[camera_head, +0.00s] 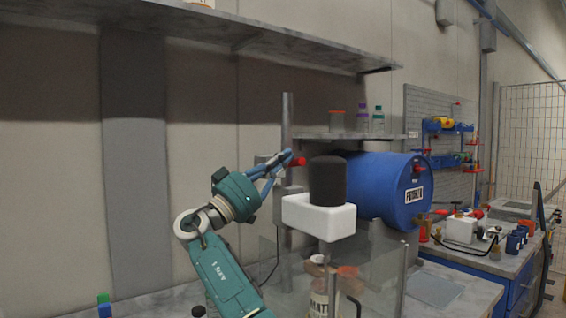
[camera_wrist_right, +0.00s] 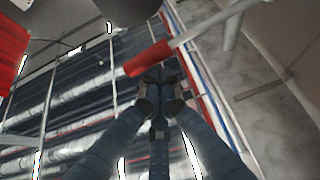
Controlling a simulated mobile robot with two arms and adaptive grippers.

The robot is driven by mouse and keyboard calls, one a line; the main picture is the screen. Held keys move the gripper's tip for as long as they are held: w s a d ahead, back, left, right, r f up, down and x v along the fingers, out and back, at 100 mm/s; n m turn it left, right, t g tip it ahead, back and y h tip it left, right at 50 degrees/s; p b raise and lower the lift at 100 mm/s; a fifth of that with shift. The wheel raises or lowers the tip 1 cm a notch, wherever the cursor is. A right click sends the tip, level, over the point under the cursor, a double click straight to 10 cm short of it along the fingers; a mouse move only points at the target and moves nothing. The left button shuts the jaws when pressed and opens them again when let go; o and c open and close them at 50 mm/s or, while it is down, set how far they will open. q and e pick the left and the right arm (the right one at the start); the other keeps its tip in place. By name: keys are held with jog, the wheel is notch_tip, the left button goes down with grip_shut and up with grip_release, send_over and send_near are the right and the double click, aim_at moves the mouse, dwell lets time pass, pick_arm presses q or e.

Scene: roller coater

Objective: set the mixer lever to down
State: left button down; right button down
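The mixer has a black motor cylinder (camera_head: 327,181) on a white block (camera_head: 318,217), above a clear vessel. The lever's red handle (camera_head: 298,161) shows left of the motor, beside a grey upright post. In the right wrist view the red handle (camera_wrist_right: 148,59) sits on a grey rod running to the upper right. My right gripper (camera_head: 288,158) has its fingertips close to the handle in the head view. In the wrist view its blue fingers (camera_wrist_right: 160,87) meet at their tips just below the handle, with nothing visible between them. Contact cannot be told. My left gripper is not in view.
A blue drum (camera_head: 375,185) lies behind the mixer at the right. A small shelf (camera_head: 345,136) with jars and bottles is above it. A long wall shelf (camera_head: 250,38) runs overhead. A blue cabinet bench with small containers stands at far right.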

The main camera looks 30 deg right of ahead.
jog(key=shift+s+f+m+g, duration=0.2)
jog(key=shift+f+m+g, duration=1.6)
jog(key=shift+m, duration=0.3)
jog(key=v, duration=0.7)
jog(key=shift+f, duration=0.2)
jog(key=shift+a, duration=0.15)
